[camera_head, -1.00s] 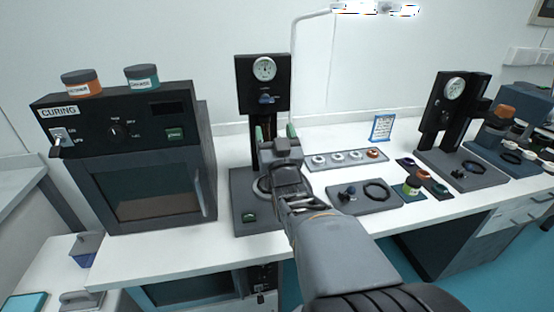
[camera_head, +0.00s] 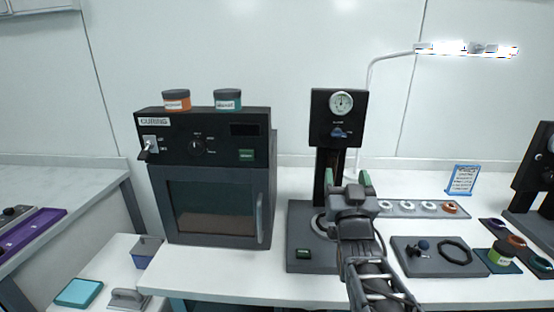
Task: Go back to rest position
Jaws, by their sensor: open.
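My gripper (camera_head: 348,180) is in the right half of the head view, its two green-tipped fingers pointing up and away from me. The fingers stand apart with nothing seen between them. It is in front of the black press stand with a round gauge (camera_head: 341,103), and hides part of its column and base. Whether it touches the stand cannot be told. My arm comes up from the bottom edge, right of centre.
The black curing oven (camera_head: 215,205) stands left of the press, with an orange-banded jar (camera_head: 176,101) and a teal-banded jar (camera_head: 228,100) on top. A grey tray (camera_head: 438,257) with a black ring lies right. A lamp (camera_head: 466,48) overhangs the bench.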

